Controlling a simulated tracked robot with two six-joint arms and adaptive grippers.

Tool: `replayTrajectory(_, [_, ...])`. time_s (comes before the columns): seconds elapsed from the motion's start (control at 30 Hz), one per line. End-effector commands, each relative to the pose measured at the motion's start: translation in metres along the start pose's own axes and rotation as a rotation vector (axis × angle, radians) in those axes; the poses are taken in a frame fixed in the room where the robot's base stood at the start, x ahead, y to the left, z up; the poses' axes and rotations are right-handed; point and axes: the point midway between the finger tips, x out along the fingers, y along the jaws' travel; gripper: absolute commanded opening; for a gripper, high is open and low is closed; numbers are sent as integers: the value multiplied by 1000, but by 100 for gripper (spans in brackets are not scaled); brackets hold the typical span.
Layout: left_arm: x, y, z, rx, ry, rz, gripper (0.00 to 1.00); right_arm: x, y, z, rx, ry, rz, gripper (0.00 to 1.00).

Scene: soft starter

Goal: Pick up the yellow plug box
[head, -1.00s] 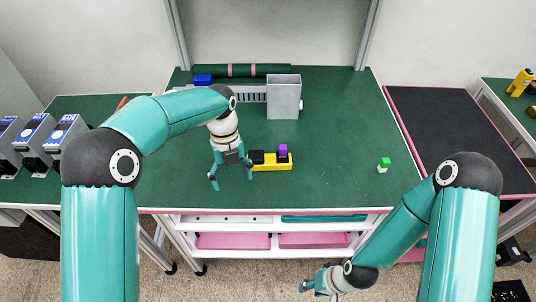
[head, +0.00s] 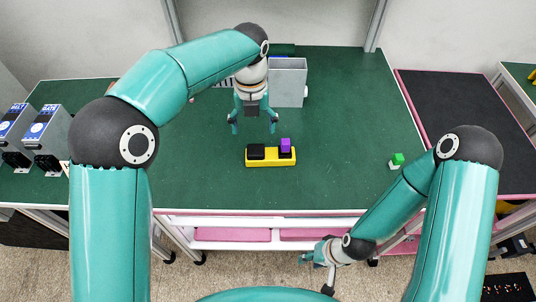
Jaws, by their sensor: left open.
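The yellow plug box (head: 271,162) lies on the green table top (head: 330,185), near the middle. It carries a black block (head: 256,151) on its left part and a purple block (head: 286,145) on its right part, with black beneath the purple one. My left gripper (head: 253,130) is open with its fingers pointing down. In the picture it is just above the left half of the plug box, with nothing between its fingers. My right gripper (head: 318,262) hangs low in front of the table, away from the box. Its fingers are too small and turned to read.
A grey open bin (head: 289,84) stands behind the box. A small green and white block (head: 396,161) lies at the right of the table. Grey devices with blue labels (head: 43,137) stand at the far left. The table between box and green block is clear.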

Motion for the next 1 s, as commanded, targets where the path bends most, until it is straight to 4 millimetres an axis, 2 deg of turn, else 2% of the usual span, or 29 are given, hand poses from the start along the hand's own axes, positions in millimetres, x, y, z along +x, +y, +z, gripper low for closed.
replayTrajectory(0.1, [22,0,0,0,3,2,81,-1,0,0,0,0,0,40])
replayTrajectory(0.43, [46,-2,0,2,4,1,81,-5,-2,0,0,1,0,40])
replayTrajectory(0.7, [82,-3,1,2,2,1,81,-14,-5,0,0,1,0,40])
replayTrajectory(0.8, [89,-3,1,2,2,0,81,-14,-5,0,0,1,0,40])
replayTrajectory(1.0, [90,-3,2,1,0,-1,81,-14,-5,0,0,0,0,40])
